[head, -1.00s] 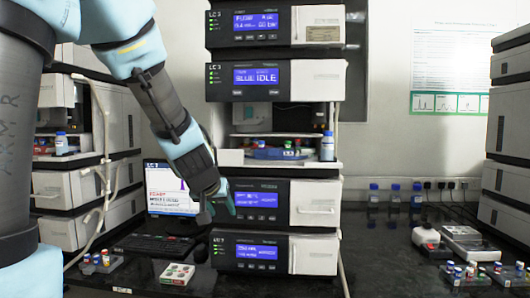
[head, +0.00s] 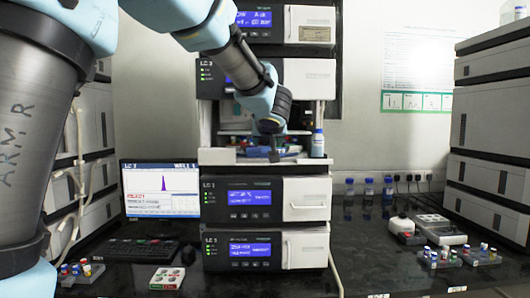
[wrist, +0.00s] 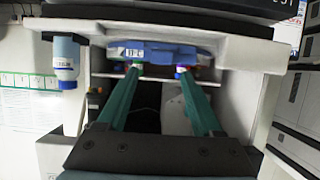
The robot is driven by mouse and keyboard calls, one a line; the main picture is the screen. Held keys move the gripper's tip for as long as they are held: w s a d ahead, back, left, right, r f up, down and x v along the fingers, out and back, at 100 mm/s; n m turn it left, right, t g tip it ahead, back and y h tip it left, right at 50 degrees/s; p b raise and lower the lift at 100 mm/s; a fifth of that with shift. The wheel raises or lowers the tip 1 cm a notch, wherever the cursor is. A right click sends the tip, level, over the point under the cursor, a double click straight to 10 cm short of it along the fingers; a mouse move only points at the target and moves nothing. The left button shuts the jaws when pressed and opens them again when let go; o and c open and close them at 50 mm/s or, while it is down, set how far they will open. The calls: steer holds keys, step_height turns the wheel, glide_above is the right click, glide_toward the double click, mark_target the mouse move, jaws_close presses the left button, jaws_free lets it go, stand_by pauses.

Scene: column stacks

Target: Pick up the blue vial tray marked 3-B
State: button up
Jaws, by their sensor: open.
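A blue vial tray (head: 257,152) sits in the open bay of the middle instrument stack, partly hidden behind my gripper (head: 275,150). In the wrist view the blue tray (wrist: 165,52) carries a small pale label, too small to read surely. A few vials with green and purple-red caps show at the tray, close to my fingertips. My gripper (wrist: 160,72) is open, with two teal fingers apart and pointing at the tray. Nothing is between the fingers. I cannot tell whether the fingertips touch the tray or vials.
A white bottle with a blue cap (head: 317,144) stands on the right of the bay shelf; it also shows in the wrist view (wrist: 66,62). More vial trays (head: 458,257) lie at right.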

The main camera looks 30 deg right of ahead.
mark_target(266, 148)
steer(key=x, duration=0.5)
steer(key=shift+w+f+b, duration=0.2)
steer(key=shift+f+b, duration=0.1)
steer(key=shift+f, duration=0.05)
steer(key=shift+c, duration=0.2)
jaws_close()
